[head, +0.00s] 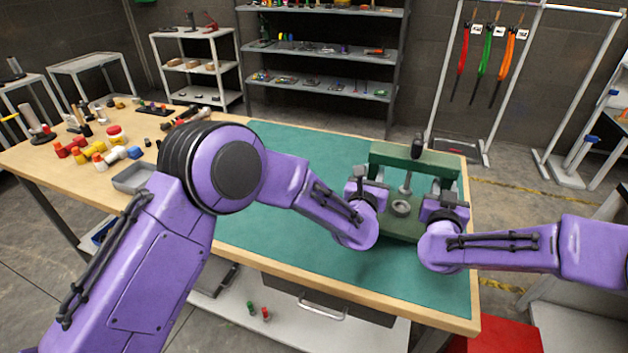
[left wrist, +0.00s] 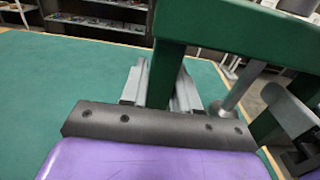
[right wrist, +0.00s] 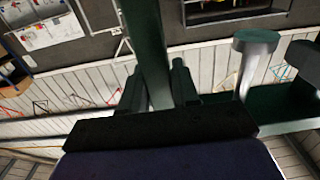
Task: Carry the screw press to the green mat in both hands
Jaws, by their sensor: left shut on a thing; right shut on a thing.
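The screw press (head: 414,164) is a dark green frame with a crossbar on two posts, a grey screw, a round grey plate and a black knob on top. It stands upright over the right part of the green mat (head: 265,235); I cannot tell whether its base touches the mat. My left gripper (head: 368,188) is shut on its left post, which also shows between the fingers in the left wrist view (left wrist: 164,70). My right gripper (head: 446,205) is shut on its right post, seen between dark fingers in the right wrist view (right wrist: 147,50).
The mat covers the right part of a wooden bench (head: 30,155). A grey tray (head: 132,178) and several coloured bottles and fittings lie on the bench's left part. The mat's middle looks clear. A shelf rack (head: 325,50) and a hanging rail (head: 545,8) stand behind.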

